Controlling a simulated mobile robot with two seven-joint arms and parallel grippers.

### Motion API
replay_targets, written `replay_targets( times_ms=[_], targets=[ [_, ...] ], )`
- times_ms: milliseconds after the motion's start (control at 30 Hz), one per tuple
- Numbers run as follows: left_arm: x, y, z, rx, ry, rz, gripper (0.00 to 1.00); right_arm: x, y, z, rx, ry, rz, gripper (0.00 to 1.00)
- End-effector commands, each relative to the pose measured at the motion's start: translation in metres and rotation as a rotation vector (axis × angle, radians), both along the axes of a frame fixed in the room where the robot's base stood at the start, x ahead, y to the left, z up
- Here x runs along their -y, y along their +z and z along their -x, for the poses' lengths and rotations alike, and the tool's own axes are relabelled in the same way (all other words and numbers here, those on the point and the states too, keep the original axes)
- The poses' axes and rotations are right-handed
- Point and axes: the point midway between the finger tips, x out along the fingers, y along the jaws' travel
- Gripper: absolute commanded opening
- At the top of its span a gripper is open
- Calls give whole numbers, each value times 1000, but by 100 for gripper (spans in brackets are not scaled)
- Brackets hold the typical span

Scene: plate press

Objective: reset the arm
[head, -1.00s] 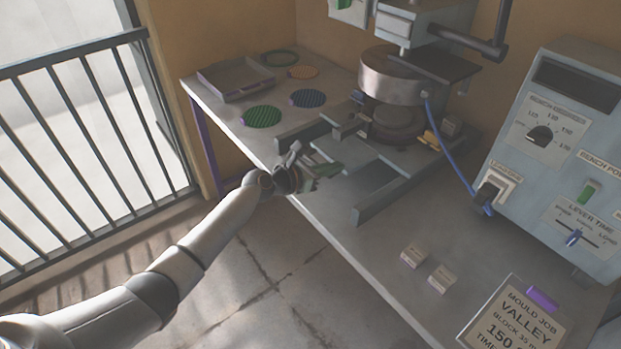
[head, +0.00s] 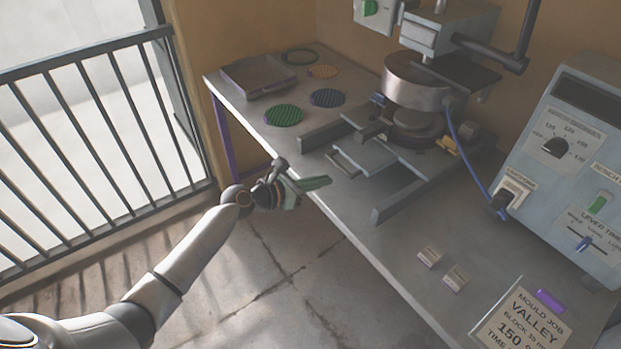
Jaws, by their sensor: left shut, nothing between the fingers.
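My left arm comes in from the lower left, and its gripper (head: 318,183) is at the front edge of the grey bench. The gripper is shut with nothing in it. Its greenish fingertips point right, a little in front of the press's sliding plate (head: 368,157) and apart from it. The press (head: 416,82), with its round metal head and black handle, stands at the back of the bench. My right gripper is not in view.
Round green, blue and orange discs and a shallow tray (head: 258,78) lie on the bench's left end. Two small blocks (head: 430,257), a job card (head: 520,318) and a control box (head: 575,165) are at the right. A railing (head: 95,165) stands left; the floor between is clear.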

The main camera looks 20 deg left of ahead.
Motion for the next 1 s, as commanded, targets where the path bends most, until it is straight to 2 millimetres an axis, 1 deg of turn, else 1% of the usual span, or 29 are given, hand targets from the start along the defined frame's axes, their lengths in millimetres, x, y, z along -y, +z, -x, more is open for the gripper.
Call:
replay_targets(
  times_ms=[33,133,367,467,500,567,667,700,767,800,867,1000],
  targets=[
    [-5,2,7,0,1,-2,0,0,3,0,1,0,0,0],
    [-11,5,14,-1,1,0,0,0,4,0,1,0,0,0],
    [-15,7,21,0,-1,-3,0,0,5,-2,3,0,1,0],
    [-13,-1,26,18,-13,-50,0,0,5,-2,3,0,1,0],
    [-12,-8,31,36,-24,-94,0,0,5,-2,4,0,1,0],
    [-10,-23,42,76,-53,-197,0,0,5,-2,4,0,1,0],
    [-6,-53,69,172,-132,-440,0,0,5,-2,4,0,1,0],
    [-4,-66,82,219,-172,-552,0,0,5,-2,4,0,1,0],
    [-2,-83,101,289,-241,-722,0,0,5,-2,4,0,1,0],
    [-2,-95,114,334,-290,-833,0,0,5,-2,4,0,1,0],
    [-1,-109,134,404,-370,-1001,0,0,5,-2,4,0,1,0],
    [0,-136,181,566,-582,-1374,0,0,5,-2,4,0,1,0]
  ],
)
